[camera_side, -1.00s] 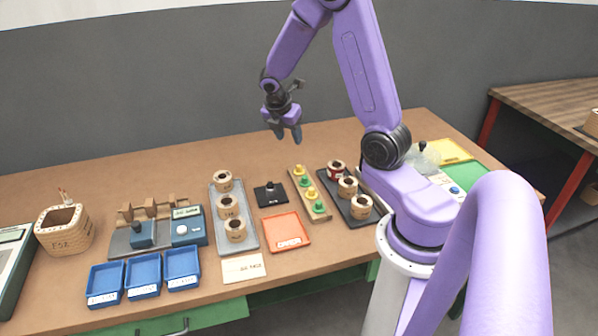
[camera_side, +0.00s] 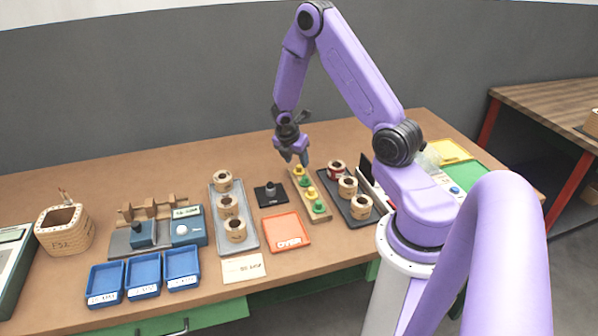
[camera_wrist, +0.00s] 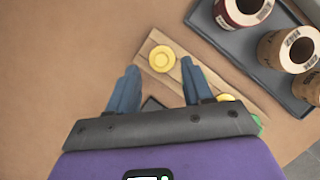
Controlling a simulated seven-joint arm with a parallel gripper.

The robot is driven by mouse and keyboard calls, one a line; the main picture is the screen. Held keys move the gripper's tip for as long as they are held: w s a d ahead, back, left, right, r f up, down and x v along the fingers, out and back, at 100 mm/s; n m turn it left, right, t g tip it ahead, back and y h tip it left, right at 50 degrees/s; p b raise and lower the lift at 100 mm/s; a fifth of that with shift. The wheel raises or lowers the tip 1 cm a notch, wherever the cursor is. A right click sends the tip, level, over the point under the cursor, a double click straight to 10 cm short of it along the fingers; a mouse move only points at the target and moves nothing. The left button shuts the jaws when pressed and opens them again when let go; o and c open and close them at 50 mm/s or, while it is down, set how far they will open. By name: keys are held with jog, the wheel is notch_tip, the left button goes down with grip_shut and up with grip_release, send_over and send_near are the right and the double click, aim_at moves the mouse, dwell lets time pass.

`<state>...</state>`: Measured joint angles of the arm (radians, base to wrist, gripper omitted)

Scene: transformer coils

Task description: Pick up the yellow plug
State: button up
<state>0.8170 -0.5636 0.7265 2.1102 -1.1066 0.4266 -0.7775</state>
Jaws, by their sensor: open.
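A wooden strip (camera_side: 322,215) on the bench holds yellow and green plugs in a row. The far-end yellow plug (camera_side: 299,170) stands upright in the strip. It also shows in the wrist view (camera_wrist: 162,58), just beyond and between the fingertips. A second yellow plug (camera_side: 311,192) stands nearer the front of the strip, and in the wrist view (camera_wrist: 226,98) it is partly hidden by my gripper. A green plug (camera_side: 304,181) stands between them. My gripper (camera_side: 296,160) points down, open and empty, above the far end of the strip. Its blue-grey fingers (camera_wrist: 160,82) are apart.
A dark tray with coils (camera_side: 347,188) stands close right of the strip. A black square base with a knob (camera_side: 270,194) and an orange tray (camera_side: 286,231) are left of it. A grey tray with coils (camera_side: 248,240) is further left. The bench behind is clear.

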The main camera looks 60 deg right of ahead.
aim_at(299, 166)
jog(key=shift+x, duration=1.75)
jog(key=c, duration=0.8)
jog(key=shift+s, duration=0.1)
grip_shut()
jog(key=shift+r, duration=0.7)
jog(key=s+a+r, duration=0.7)
jog(key=s+r, duration=0.4)
jog(key=shift+s+a+r, duration=0.2)
jog(key=shift+a+r, duration=0.05)
jog(key=shift+a, duration=0.1)
